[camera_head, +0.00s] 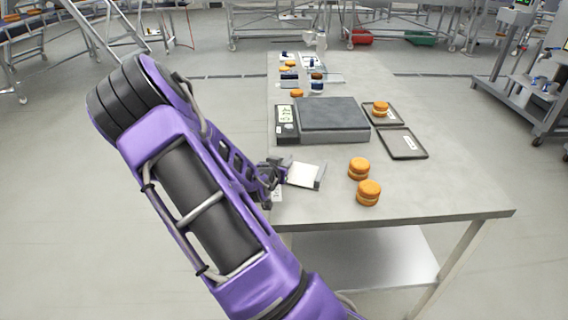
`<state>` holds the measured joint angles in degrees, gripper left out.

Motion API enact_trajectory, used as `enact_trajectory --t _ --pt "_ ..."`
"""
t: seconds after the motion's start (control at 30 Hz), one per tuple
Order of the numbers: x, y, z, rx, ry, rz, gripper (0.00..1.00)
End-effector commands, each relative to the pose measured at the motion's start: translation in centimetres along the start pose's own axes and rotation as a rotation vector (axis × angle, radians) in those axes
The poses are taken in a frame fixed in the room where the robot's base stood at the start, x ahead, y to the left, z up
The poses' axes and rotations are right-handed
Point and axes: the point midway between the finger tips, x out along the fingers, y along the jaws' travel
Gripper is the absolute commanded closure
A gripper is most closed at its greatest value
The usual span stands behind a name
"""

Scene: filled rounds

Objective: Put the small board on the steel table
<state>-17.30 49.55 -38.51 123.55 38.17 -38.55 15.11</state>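A small pale board (303,174) with a grey right edge shows at the left side of the steel table (440,190), near its front. I take it to be the small board. My gripper (279,172) is at the board's left edge and seems to touch it. Its fingers are small and dark here, so I cannot tell whether they are shut on the board. I also cannot tell whether the board rests on the table top or is just above it.
A scale (333,114) with a dark plate stands behind the board. Two dark trays (402,143) lie right of it, one bearing orange rounds. Stacked orange rounds (359,168) and (368,192) stand right of the board. Bottles and small items fill the far end. The front right is clear.

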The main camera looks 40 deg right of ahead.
Motion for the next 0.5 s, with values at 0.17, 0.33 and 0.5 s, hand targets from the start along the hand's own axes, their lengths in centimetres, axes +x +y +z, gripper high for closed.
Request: enact_trajectory --t 0.17,0.33,0.5 --pt "-0.01 0.01 -0.01 0.0 0.0 0.0 0.48" --pt "-0.01 0.01 -0.02 0.0 0.0 0.0 0.48" --pt "-0.17 0.01 -0.4 0.0 0.0 0.0 0.48"
